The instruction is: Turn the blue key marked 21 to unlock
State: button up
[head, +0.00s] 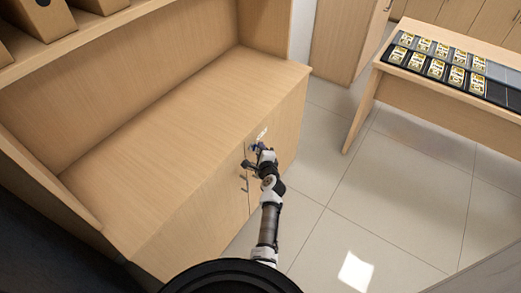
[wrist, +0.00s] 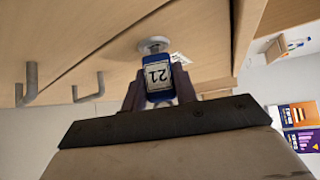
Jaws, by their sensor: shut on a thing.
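The blue key (wrist: 158,80) carries a white label reading 21 and sits in a round metal lock (wrist: 154,44) on the wooden cabinet door. My gripper (wrist: 160,95) is shut on the key's blue head, with a finger on each side of it. The label looks roughly upside down in the wrist view. In the head view my gripper (head: 262,158) is at the upper front of the cabinet (head: 207,200), and it hides most of the key and lock. The key's shaft is hidden, so how far it is turned is unclear.
Two metal door handles (wrist: 88,88) (wrist: 29,83) are beside the lock. A white tag (head: 262,133) shows near my gripper. A desk (head: 455,50) with several yellow-and-white cards on dark mats stands at the upper right. The tiled floor (head: 330,190) between is clear.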

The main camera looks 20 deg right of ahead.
jog(key=shift+a+m+g+y+p, duration=0.1)
jog(key=shift+m+g+y+p, duration=0.5)
jog(key=shift+p, duration=1.85)
jog(key=shift+m+g+y, duration=0.3)
jog(key=shift+m+g, duration=0.1)
jog(key=shift+g, duration=0.3)
jog(key=shift+w+r+m+g+y, duration=0.15)
jog(key=shift+m+g+y, duration=0.15)
jog(key=shift+g+y, duration=0.15)
jog(key=shift+m+g+y, duration=0.25)
jog(key=shift+m+g, duration=0.05)
jog(key=shift+g, duration=0.15)
jog(key=shift+m+g+y, duration=0.6)
jog(key=shift+g+y, duration=0.2)
